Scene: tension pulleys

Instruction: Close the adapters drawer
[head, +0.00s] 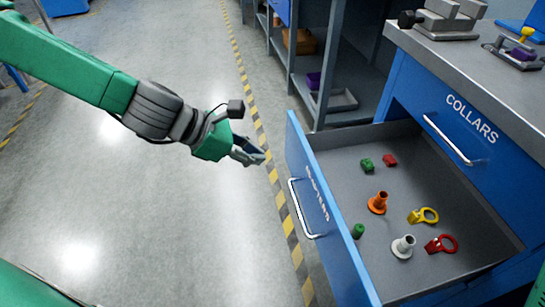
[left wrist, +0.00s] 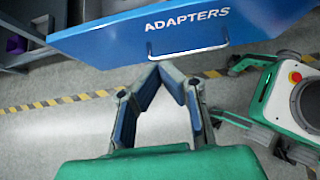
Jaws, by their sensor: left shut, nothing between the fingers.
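The adapters drawer (head: 335,228) is pulled out of the blue cabinet, its blue front facing left with a silver handle (head: 303,209). Inside lie small green, red, orange, yellow and white parts. My left gripper (head: 262,157) is shut and empty, left of the drawer front near its far end and apart from it. In the left wrist view, the drawer front (left wrist: 130,32) with the word ADAPTERS and its handle (left wrist: 188,50) lie just beyond the gripper's fingertips (left wrist: 166,66). My right gripper is not in view.
The collars drawer (head: 470,130) in the cabinet is shut. The worktop (head: 480,62) above holds metal fixtures. Grey shelves (head: 340,75) stand behind the drawer. The floor to the left, with a yellow and black stripe (head: 283,210), is clear.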

